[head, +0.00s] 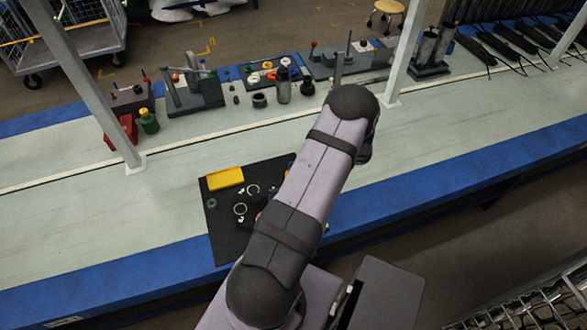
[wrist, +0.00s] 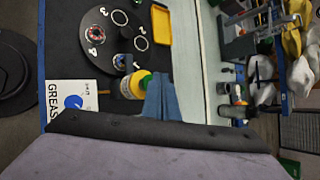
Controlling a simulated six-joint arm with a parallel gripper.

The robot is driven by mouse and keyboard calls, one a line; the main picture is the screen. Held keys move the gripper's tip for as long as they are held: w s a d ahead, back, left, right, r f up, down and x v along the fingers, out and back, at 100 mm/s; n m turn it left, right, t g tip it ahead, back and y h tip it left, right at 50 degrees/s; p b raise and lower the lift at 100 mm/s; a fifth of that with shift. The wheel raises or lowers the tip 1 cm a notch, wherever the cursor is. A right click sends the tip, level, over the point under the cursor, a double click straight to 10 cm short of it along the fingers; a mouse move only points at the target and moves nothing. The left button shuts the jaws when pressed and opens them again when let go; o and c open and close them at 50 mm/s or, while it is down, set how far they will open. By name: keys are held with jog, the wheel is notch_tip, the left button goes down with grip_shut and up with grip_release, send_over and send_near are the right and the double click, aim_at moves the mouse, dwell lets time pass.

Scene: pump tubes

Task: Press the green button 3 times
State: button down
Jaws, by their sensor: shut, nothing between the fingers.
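A small round green thing (head: 212,203) lies at the left of the black mat (head: 226,247) in the head view. It is too small to tell whether it is the green button. No clear green button shows in the wrist view. My gripper (wrist: 161,78) appears in the wrist view as a pair of blue fingers, shut and empty, pointing up the picture. The fingers overlap the edge of a yellow and white round container in that view. In the head view my arm reaches over the mat and hides the gripper and the mat's right part.
A dark numbered disc (wrist: 96,34) with ringed positions lies by a yellow tray (wrist: 161,24) on the mat. A white card marked GREASE (wrist: 72,99) is at the wrist view's left. A bottle (head: 149,121) and tools stand along the far side. White posts (head: 93,84) rise from the bench.

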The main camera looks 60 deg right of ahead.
jog(key=shift+r+p, duration=1.7)
jog(key=shift+r, duration=1.35)
jog(key=shift+f, duration=0.15)
dwell(0.5)
